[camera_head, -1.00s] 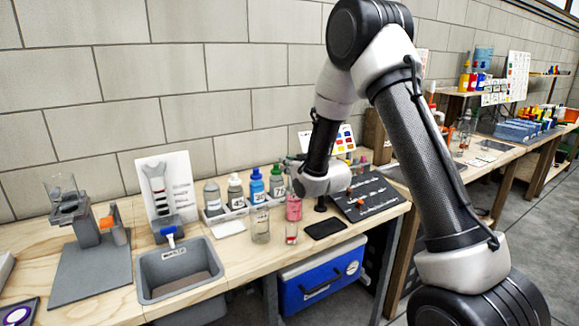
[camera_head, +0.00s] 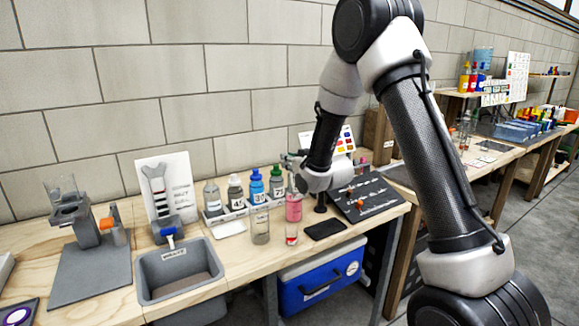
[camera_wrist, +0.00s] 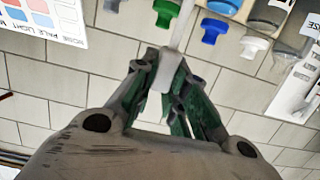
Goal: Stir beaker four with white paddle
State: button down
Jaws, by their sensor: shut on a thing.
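My gripper (camera_wrist: 165,85) is shut on a pale, white-looking handle (camera_wrist: 163,72), which I take to be the white paddle; its thin shaft runs toward the top of the wrist view. In the head view my gripper (camera_head: 293,161) is above the row of vessels, and the paddle's tip cannot be made out. A vessel with pink liquid (camera_head: 293,208) stands just below my gripper. A taller clear vessel with greyish contents (camera_head: 260,226) stands to its left, and a small clear vessel with a little red (camera_head: 291,236) in front. I cannot read which one is four.
Capped bottles stand in a rack (camera_head: 235,213) behind the vessels. A dark mat (camera_head: 325,229) and a dark board (camera_head: 368,198) lie to the right. A grey bin (camera_head: 180,272) is at the front left. A colour chart (camera_wrist: 45,20) shows in the wrist view.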

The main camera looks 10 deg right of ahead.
jog(key=shift+r, duration=4.15)
